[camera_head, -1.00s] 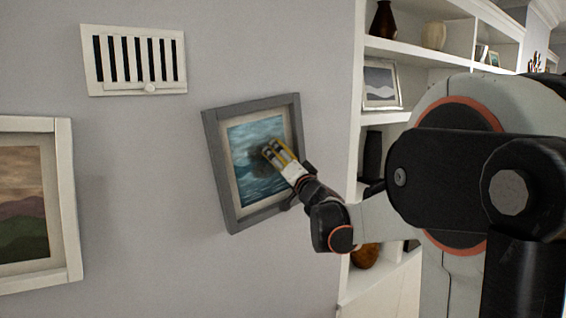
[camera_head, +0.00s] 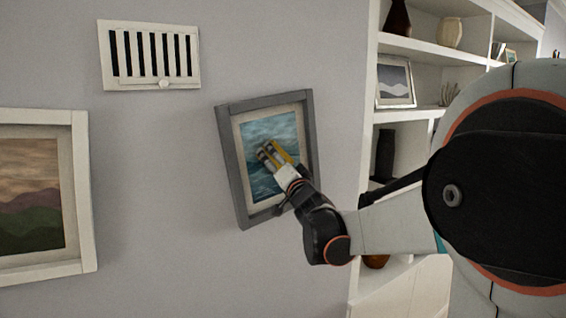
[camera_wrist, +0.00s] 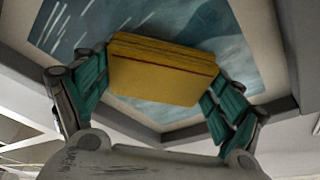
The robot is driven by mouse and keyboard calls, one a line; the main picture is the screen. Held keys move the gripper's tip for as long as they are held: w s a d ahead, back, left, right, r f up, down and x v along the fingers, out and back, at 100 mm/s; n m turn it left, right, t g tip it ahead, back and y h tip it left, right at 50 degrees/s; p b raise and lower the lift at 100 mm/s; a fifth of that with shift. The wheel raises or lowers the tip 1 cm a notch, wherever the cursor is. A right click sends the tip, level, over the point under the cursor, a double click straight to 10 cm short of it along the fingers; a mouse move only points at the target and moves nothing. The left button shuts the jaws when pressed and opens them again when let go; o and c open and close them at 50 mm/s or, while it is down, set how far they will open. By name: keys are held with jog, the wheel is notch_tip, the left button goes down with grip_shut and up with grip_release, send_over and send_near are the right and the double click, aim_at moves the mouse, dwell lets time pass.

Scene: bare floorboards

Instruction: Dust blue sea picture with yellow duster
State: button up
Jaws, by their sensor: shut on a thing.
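The blue sea picture (camera_head: 258,133) hangs tilted on the wall in a grey frame with a pale mat. My gripper (camera_head: 273,157) is in front of the middle of the picture. It is shut on the yellow duster (camera_wrist: 165,72), a block held between the two green-padded fingers in the wrist view. The duster is at or very close to the picture's surface; contact itself is hidden. The picture (camera_wrist: 75,22) fills the background of the wrist view, with pale streaks on its blue. My gripper and the duster cover part of its middle and lower right.
A white-framed landscape picture (camera_head: 84,190) hangs at left. White shelves (camera_head: 425,48) with vases (camera_head: 450,32) and a framed photo (camera_head: 394,82) stand at right, near my arm. The wall between the pictures is clear.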

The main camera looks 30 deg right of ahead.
aim_at(290, 146)
jog(key=shift+a+f, duration=0.15)
jog(key=shift+a, duration=0.7)
jog(key=shift+a+f, duration=0.1)
jog(key=shift+a, duration=0.75)
jog(key=shift+w+d+r, duration=0.1)
jog(key=shift+d+r, duration=0.4)
jog(key=shift+d, duration=1)
jog(key=shift+s+d+r, duration=0.1)
jog(key=shift+d+r, duration=0.4)
jog(key=shift+d, duration=1)
jog(key=shift+w+d+r, duration=0.1)
jog(key=shift+d+r, duration=0.4)
jog(key=shift+d, duration=1)
jog(key=shift+s+d+p, duration=0.1)
jog(key=shift+s+p, duration=0.25)
jog(key=shift+s, duration=2.55)
jog(key=shift+s, duration=0.1)
jog(key=s, duration=0.3)
